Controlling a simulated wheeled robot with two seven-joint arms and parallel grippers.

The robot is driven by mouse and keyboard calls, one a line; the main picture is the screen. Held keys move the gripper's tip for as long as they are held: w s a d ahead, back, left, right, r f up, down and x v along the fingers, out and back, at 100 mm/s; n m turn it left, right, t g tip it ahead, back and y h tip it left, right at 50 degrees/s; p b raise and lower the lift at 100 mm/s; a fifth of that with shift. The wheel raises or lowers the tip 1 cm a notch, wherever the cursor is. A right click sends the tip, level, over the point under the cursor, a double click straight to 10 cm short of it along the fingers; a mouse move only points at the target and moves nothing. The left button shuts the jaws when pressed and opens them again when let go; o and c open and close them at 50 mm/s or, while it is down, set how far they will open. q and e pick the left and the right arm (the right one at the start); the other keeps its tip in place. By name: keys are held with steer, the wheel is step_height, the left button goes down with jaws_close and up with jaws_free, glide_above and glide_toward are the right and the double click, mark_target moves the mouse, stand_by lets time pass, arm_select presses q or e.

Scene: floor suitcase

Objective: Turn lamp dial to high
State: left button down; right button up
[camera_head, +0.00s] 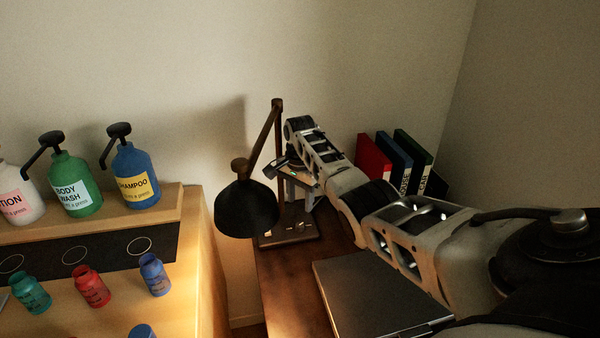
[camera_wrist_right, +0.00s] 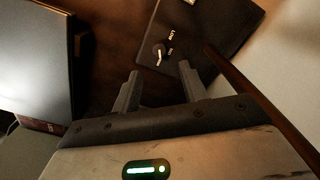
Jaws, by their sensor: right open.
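The black desk lamp (camera_head: 247,208) stands at the left back of the desk, its shade hanging left of its post. Its dark base (camera_head: 292,233) lies flat on the desk. My right gripper (camera_head: 300,192) is above the lamp base. In the wrist view my right gripper (camera_wrist_right: 160,76) is open and empty, the dial showing just beyond the gap between its fingers. My left gripper is out of view.
A closed laptop (camera_head: 370,295) lies on the desk below my right arm. Several binders (camera_head: 395,160) stand against the wall behind the arm. A wooden shelf unit (camera_head: 195,215) with pump bottles and small jars stands left. The lamp post (camera_head: 279,150) rises close beside my right gripper.

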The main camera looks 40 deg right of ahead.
step_height(320, 180, up, 8)
steer(key=shift+f, duration=0.1)
stand_by(0.5)
